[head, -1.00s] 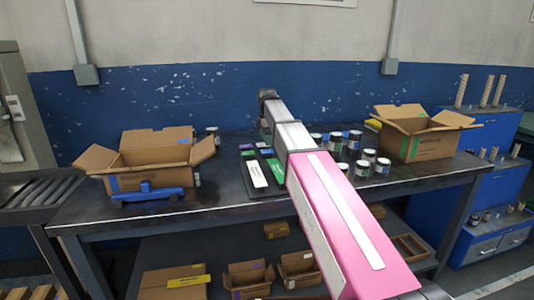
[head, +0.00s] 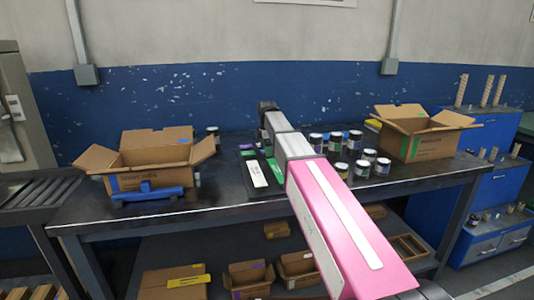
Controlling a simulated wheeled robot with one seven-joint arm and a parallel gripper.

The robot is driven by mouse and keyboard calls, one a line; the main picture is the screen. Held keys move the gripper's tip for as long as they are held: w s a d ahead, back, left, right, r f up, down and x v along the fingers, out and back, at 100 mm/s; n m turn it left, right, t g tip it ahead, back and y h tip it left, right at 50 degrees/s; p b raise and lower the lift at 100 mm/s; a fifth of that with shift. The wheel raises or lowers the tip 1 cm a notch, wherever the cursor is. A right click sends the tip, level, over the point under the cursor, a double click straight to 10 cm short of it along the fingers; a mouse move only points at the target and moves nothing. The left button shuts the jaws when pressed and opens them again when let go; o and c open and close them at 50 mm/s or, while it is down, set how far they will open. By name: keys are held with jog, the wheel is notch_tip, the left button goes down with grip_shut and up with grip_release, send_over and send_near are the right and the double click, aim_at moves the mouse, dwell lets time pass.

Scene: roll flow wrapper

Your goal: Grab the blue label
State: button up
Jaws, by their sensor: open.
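A dark tray (head: 250,189) lies on the workbench with several small label stacks on it. A white label (head: 257,173) and a green label (head: 275,172) lie at its front, and a purple one (head: 246,146) at its back. The blue label cannot be made out now; my arm covers the right and back part of the tray. My gripper (head: 263,134) hangs at the far end of my arm, above the back of the tray. It is open, mostly hidden behind my arm, and its fingertips are not clear.
Several jars (head: 355,142) stand just right of my arm. An open carton (head: 410,137) is farther right. Another open carton (head: 150,158) stands left, with a blue tape dispenser (head: 147,193) before it.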

jog(key=shift+f, duration=0.15)
jog(key=c, duration=1)
